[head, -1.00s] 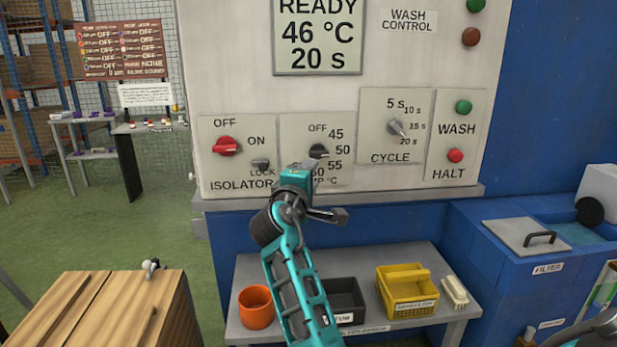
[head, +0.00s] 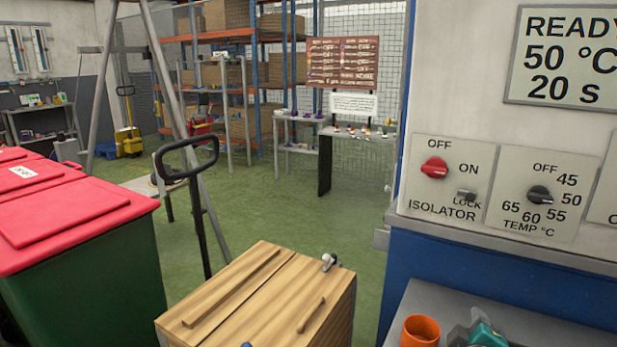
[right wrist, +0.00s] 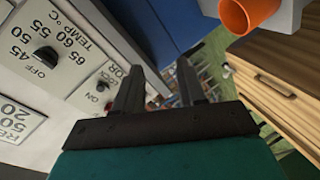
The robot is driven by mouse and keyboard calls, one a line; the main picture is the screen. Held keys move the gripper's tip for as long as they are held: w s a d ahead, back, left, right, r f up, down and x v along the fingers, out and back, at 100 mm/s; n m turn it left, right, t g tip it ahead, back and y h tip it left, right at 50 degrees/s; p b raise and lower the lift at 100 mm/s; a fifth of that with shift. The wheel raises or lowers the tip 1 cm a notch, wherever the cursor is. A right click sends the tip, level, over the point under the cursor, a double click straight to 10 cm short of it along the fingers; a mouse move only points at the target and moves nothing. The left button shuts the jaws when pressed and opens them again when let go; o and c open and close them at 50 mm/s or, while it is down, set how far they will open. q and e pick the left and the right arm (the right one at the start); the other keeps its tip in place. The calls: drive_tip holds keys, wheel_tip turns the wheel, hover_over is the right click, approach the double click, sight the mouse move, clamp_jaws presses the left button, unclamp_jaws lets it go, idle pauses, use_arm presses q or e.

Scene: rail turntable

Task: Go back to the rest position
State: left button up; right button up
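The teal right gripper (head: 474,330) shows at the bottom edge of the head view, low in front of the panel and beside the orange cup (head: 420,331). Most of the arm is out of frame. In the right wrist view its two dark fingers (right wrist: 160,86) stand apart with nothing between them. The TEMP knob (head: 540,194) and the red ISOLATOR knob (head: 434,167) are on the panel, clear of the gripper. The display (head: 570,58) reads READY, 50 °C, 20 s. My left gripper is not in view.
A wooden cabinet (head: 262,300) stands left of the panel. Red-lidded bins (head: 75,215) are at the far left. A grey bench (head: 545,325) lies below the panel.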

drive_tip(key=s+a+f+m+g+y, duration=0.1)
drive_tip(key=s+a+f+m+y, duration=0.1)
drive_tip(key=s+a+f, duration=0.2)
drive_tip(key=s+a+f+m+y, duration=0.1)
drive_tip(key=s+a+f+y, duration=0.2)
drive_tip(key=s, duration=0.7)
drive_tip(key=s+a+f+m+g+y, duration=0.1)
drive_tip(key=s+a+f+m+y, duration=0.1)
drive_tip(key=s+a+f, duration=0.4)
wheel_tip(320, 180, down, 2)
drive_tip(key=shift+s+a+f+m+g+y, duration=0.2)
drive_tip(key=shift+s+f+m+g+y, duration=0.1)
drive_tip(key=shift+s+y, duration=0.45)
